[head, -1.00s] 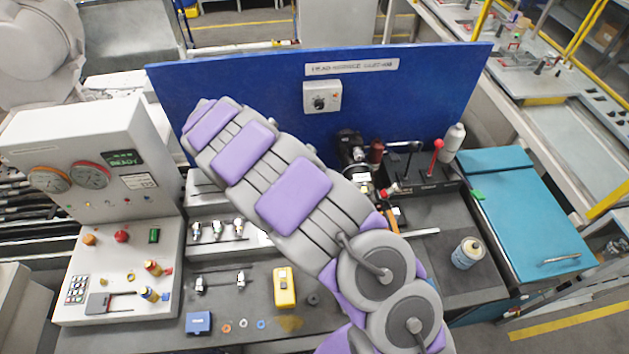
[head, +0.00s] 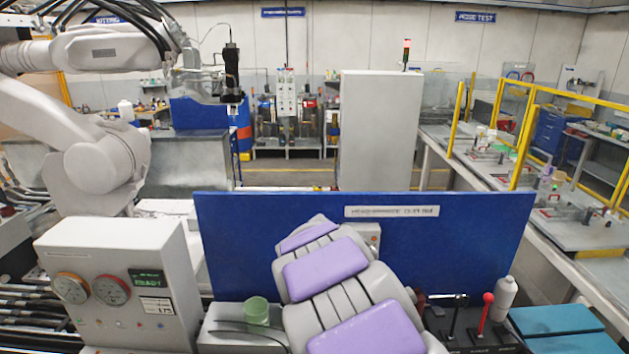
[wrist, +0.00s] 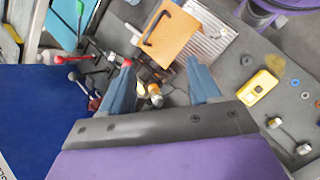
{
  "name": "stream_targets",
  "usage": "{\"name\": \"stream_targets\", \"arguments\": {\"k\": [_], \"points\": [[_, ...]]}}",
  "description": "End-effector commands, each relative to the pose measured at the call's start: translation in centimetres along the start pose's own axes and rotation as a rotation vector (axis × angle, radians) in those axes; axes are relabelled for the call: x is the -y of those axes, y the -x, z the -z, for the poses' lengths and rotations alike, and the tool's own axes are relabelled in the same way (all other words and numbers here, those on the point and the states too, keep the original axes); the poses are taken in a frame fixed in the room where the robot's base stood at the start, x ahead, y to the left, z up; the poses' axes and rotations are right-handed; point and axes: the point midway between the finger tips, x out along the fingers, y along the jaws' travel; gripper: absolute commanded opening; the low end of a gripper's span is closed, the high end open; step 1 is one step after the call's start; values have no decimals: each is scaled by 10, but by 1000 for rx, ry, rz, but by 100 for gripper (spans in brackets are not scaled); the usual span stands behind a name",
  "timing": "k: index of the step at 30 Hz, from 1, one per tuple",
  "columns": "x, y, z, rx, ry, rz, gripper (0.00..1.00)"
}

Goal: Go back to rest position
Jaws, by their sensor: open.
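My gripper (wrist: 163,82) shows in the wrist view with its two blue-grey fingers spread apart and nothing clearly held between them. It hangs above the workbench (wrist: 230,90), over a cluster of small fittings and a lever with a red knob (wrist: 60,60). In the head view my grey and purple arm rises from the bottom centre in front of the blue back panel (head: 235,235). The arm hides my gripper and much of the bench there.
A grey control box (head: 115,280) with dials stands at the left. A green cup (head: 257,310), a red-knobbed lever (head: 487,298) and a white bottle (head: 505,295) stand near the panel. An orange plate (wrist: 175,38) and yellow device (wrist: 258,88) lie on the bench.

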Motion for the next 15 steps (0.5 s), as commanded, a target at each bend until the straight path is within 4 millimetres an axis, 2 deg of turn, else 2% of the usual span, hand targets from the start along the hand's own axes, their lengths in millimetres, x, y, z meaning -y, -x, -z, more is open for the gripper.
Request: {"name": "stream_targets", "arguments": {"k": [1, 6, 11, 15], "points": [[6, -10, -10, -13, -47, 24, 62], [30, -31, -46, -56, -196, 116, 62], [62, -53, -74, -94, -320, 208, 62], [94, -72, -94, -132, -420, 289, 62]]}}
